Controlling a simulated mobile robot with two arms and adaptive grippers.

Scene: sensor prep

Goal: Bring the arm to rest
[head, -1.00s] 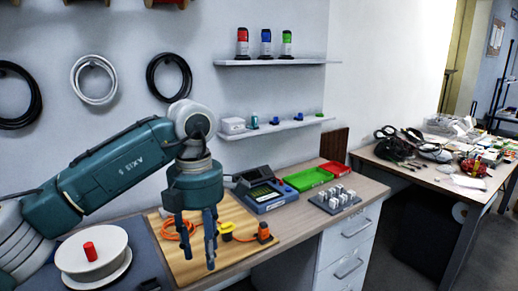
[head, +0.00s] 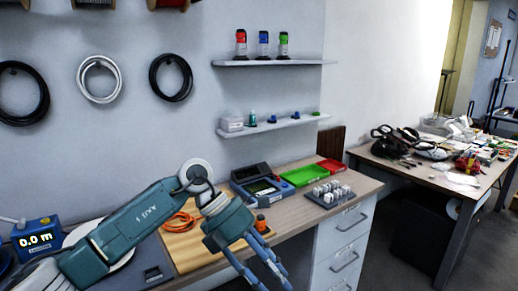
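My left arm comes in from the lower left, across the front of the workbench (head: 365,186). Its gripper (head: 268,283) hangs tilted down to the right, in front of the bench edge. Its fingers are apart with nothing visible between them. My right gripper is not in view. Under the arm, a wooden board (head: 190,262) carries an orange cable (head: 181,222) and an orange piece (head: 261,223), partly hidden by the gripper. A white round spool (head: 122,262) is mostly hidden behind the arm.
A blue meter (head: 36,238) reading 0.0 m stands at left. Behind the gripper are a blue device (head: 262,188), a green tray (head: 303,176), a red tray (head: 332,166) and a block of white pieces (head: 328,194). Drawers (head: 345,245) stand below; a cluttered table (head: 440,170) is at right.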

